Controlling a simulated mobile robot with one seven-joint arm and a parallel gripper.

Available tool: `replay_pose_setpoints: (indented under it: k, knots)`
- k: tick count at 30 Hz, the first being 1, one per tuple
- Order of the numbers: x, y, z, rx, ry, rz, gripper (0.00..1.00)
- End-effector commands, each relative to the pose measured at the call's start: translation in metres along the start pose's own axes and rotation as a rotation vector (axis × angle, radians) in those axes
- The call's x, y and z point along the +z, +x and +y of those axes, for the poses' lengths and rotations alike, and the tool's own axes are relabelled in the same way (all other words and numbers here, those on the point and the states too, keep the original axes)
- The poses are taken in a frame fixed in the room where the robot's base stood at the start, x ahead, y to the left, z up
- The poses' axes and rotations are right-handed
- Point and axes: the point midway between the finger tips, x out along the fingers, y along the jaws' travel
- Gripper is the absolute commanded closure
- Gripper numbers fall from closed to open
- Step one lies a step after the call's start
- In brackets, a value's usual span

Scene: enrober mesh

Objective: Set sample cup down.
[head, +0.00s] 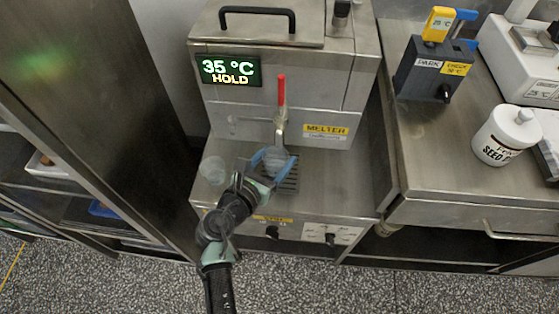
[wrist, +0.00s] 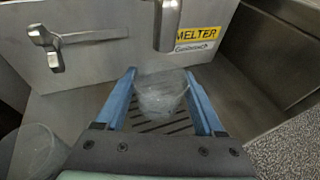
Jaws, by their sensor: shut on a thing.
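A clear sample cup (wrist: 160,95) sits between the blue fingers of my gripper (wrist: 163,92), under the melter's spout (wrist: 167,22). In the head view, my gripper (head: 272,162) is at the drip grate (head: 290,182), with the cup (head: 274,165) partly hidden by the fingers. The cup looks upright and empty. I cannot tell whether its base touches the grate. A second clear cup (head: 213,170) stands on the steel ledge to the left; it also shows in the wrist view (wrist: 36,152).
The melter (head: 285,60) reads 35 °C HOLD and has a red-handled lever (head: 281,92) above the grate. To the right, a bench (head: 420,150) holds a park holder (head: 432,70) and a white seed jar (head: 497,138). The ledge right of the grate is clear.

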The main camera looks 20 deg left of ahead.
Motion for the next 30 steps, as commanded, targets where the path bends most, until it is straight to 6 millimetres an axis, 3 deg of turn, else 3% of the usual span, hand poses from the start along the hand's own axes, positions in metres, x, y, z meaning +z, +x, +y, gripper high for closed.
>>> replay_pose_setpoints:
  k: [7, 13, 25, 26, 30]
  knots:
    - [0.006, 0.018, 0.000, -0.001, 0.001, -0.001, 0.91]
    - [-0.028, 0.028, 0.000, 0.001, -0.002, 0.002, 0.91]
    - [-0.032, 0.029, 0.000, 0.000, 0.000, 0.000, 0.91]
    - [-0.032, 0.029, 0.000, -0.001, 0.000, 0.000, 0.28]
    - [-0.031, 0.029, 0.000, 0.000, 0.000, 0.000, 0.03]
